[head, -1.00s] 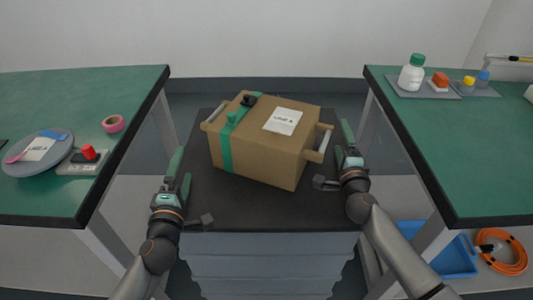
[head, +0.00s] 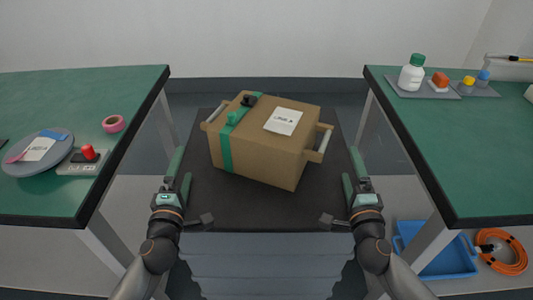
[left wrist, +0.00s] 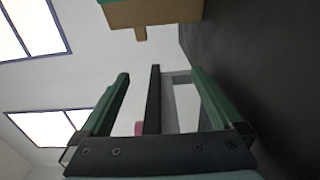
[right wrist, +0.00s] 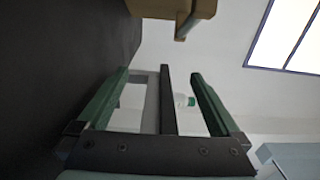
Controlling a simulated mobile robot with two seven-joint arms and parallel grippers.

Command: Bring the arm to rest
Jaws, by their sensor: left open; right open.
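My left gripper (head: 179,170) is open and empty at the left side of the dark platform, apart from the box. My right gripper (head: 352,168) is open and empty at the platform's right side, also clear of the box. In the left wrist view the left gripper's fingers (left wrist: 160,95) stand wide apart with nothing between them. In the right wrist view the right gripper's fingers (right wrist: 160,92) are likewise apart and empty. Both arms sit low and nearly mirrored at the front.
A cardboard box (head: 256,158) with handles, green tape and a label stands on the dark platform (head: 250,213). Green tables flank it, the left (head: 60,105) with a round plate, the right (head: 460,150) with bottles. A blue bin (head: 455,262) and orange cable (head: 520,255) lie right.

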